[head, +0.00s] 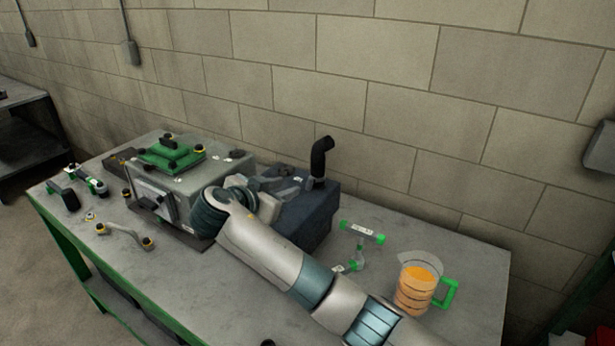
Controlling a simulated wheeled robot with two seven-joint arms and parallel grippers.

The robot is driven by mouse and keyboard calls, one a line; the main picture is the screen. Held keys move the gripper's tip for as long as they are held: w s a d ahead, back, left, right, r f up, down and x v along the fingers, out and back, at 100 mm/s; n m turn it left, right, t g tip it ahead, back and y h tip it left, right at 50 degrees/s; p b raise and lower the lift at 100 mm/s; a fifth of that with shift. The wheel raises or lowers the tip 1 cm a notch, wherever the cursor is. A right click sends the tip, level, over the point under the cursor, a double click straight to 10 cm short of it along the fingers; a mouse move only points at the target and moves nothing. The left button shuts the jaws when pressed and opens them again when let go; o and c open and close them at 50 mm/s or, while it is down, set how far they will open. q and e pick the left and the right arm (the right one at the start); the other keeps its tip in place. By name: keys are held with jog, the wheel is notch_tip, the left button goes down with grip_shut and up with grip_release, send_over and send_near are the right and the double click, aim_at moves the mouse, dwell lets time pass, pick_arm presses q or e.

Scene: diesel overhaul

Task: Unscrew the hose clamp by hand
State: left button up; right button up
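A black bent hose (320,158) stands upright on the dark grey-blue engine block (312,217). A small pale band shows at the hose's foot, but I cannot make out a clamp or its screw clearly. My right gripper (290,183) is over the top of the dark block, just left of the hose's foot. Its fingers blend with the block, so I cannot tell whether they are open or whether they touch anything. My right arm comes in from the lower right and hides part of the block. My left gripper is out of view.
A grey housing (195,178) with a green cover (172,152) stands left. A curved pipe (125,235) and small parts lie on the bench's left. A jug of orange liquid (416,284) and a green-ended tool (362,233) are right. The bench's far-right surface is clear.

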aim_at(309, 179)
jog(key=p+x, duration=0.4)
jog(key=x, duration=0.8)
jog(key=shift+w+p, duration=0.15)
jog(key=shift+p, duration=0.2)
jog(key=shift+w+d+f, duration=0.3)
jog(key=shift+w, duration=0.2)
jog(key=shift+c, duration=0.5)
grip_shut()
